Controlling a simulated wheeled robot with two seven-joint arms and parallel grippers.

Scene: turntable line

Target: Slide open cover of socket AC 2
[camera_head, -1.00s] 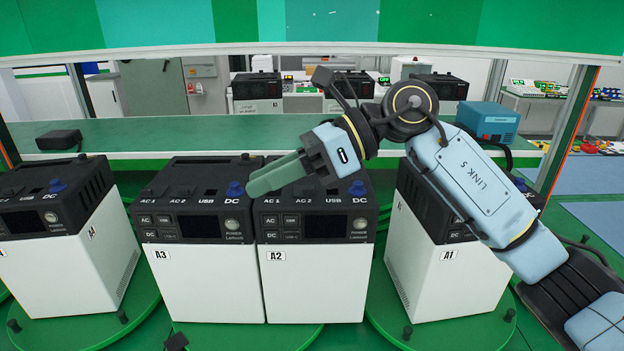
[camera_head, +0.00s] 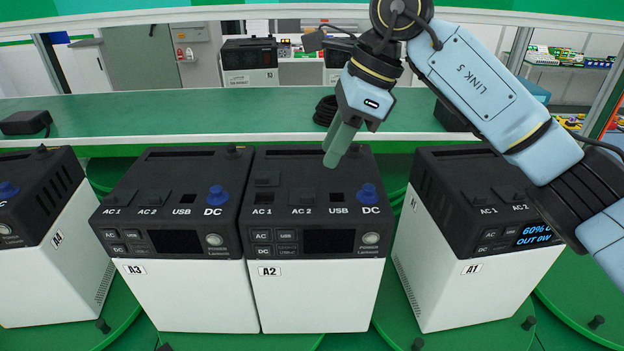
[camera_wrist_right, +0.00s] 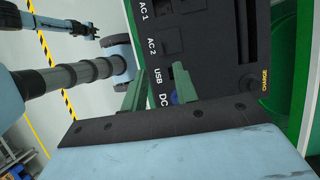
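Unit A2 (camera_head: 317,285) is a white box with a black top in the middle of the head view. Its AC 2 socket (camera_head: 303,197) has a dark cover over it. The AC 1 socket (camera_head: 264,198) beside it shows a dark opening, with a raised flap (camera_head: 267,181) behind it. AC 2 also shows in the right wrist view (camera_wrist_right: 171,43). My right gripper (camera_head: 333,160) hangs above A2's top, behind the USB port, touching no cover that I can see. The right wrist view shows its two green fingers (camera_wrist_right: 158,82) apart with nothing between them.
A2's blue DC knob (camera_head: 369,194) stands close to the fingers. Unit A3 (camera_head: 190,295) is close on the left. Unit A1 (camera_head: 465,290), with a lit display, stands apart on the right. A green shelf (camera_head: 200,117) runs behind.

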